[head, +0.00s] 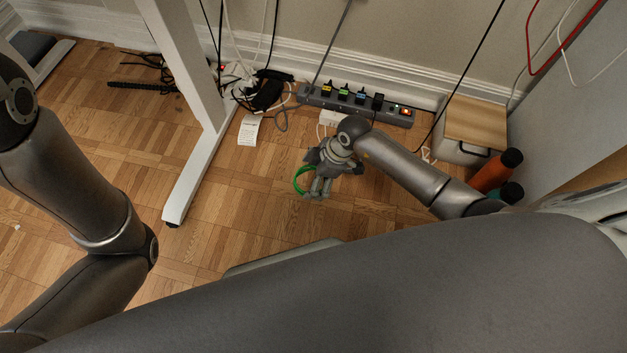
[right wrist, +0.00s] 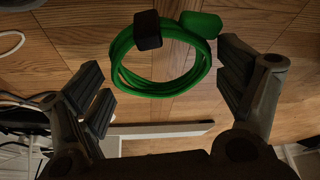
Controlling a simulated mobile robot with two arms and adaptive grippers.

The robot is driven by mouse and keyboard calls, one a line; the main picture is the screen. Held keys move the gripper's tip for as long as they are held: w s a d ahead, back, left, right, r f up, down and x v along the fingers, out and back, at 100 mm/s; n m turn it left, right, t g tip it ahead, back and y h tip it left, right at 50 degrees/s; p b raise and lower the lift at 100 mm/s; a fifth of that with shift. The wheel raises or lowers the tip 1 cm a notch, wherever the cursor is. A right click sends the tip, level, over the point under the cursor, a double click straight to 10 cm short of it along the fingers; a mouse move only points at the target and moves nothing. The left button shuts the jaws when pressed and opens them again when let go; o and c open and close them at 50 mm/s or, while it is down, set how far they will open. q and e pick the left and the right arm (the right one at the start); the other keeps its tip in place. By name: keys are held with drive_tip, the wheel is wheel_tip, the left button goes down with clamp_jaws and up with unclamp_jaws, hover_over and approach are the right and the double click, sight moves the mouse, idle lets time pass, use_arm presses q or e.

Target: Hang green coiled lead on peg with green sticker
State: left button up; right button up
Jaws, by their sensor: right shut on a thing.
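The green coiled lead (head: 297,183) shows as a green loop low over the parquet floor in the head view. In the right wrist view the coil (right wrist: 121,68) sits between the finger pads, with a black block and a green end piece at its top edge. No peg with a green sticker can be made out.
A power strip (head: 391,111) with coloured plugs lies along the wall, beside tangled cables (head: 264,94). A white desk leg (head: 190,175) stands left of the gripper. A wood-lidded box (head: 476,122) and an orange bottle (head: 491,174) stand right. The floor near the gripper is mostly clear.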

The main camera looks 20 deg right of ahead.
sight(309, 185)
drive_tip(key=shift+w+f, duration=0.15)
drive_tip(key=shift+f, duration=0.1)
drive_tip(key=f+b, duration=0.2)
drive_tip(key=b, duration=0.1)
drive_tip(key=shift+w+d+f, duration=0.15)
drive_tip(key=shift+w+f, duration=0.1)
drive_tip(key=shift+w, duration=0.1)
drive_tip(key=shift+f+b, duration=0.3)
drive_tip(key=shift+f, duration=0.15)
drive_tip(key=shift+r, duration=0.1)
drive_tip(key=o, duration=0.8)
drive_tip(key=shift+f, duration=0.2)
